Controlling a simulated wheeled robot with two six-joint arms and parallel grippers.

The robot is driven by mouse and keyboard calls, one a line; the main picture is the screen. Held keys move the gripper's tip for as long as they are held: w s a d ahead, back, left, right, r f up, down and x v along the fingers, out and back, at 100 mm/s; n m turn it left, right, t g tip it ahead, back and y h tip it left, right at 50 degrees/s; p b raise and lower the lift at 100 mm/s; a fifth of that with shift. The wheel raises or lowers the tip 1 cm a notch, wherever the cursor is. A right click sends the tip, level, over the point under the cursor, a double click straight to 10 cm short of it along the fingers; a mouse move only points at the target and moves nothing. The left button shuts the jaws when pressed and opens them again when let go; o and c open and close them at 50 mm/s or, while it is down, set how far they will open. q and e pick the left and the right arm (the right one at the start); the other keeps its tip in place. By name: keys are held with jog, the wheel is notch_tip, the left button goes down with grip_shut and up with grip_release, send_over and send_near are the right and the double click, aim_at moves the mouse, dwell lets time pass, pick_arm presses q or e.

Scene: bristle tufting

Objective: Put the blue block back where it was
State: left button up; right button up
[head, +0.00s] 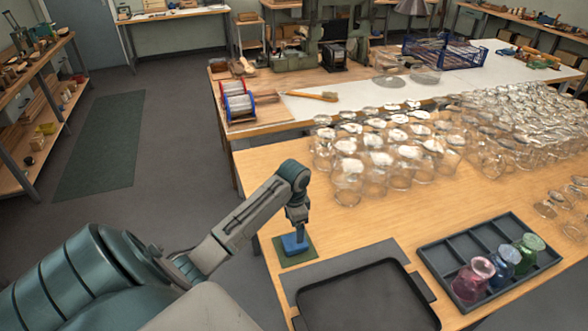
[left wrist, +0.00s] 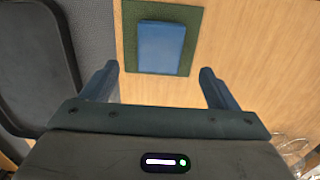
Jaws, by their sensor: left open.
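The blue block (head: 293,243) stands on a small green mat (head: 304,257) near the front left of the wooden table. In the left wrist view the blue block (left wrist: 161,47) lies within the green mat (left wrist: 190,62), with green showing around it. My left gripper (head: 296,227) is directly over the block in the head view. In the left wrist view my left gripper (left wrist: 160,85) is open, its two fingers apart, with the block ahead between them and no finger seen touching it. My right gripper is not in view.
A black tray (head: 345,263) lies right of the mat on a grey sheet. A compartment tray (head: 433,255) holds pink, blue and green glasses (head: 505,258). Many clear glasses (head: 400,150) crowd the table behind. Bare wood lies between the mat and the glasses.

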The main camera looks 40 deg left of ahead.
pick_arm(q)
notch_tip(320, 180, up, 3)
jog(key=shift+r, duration=0.2)
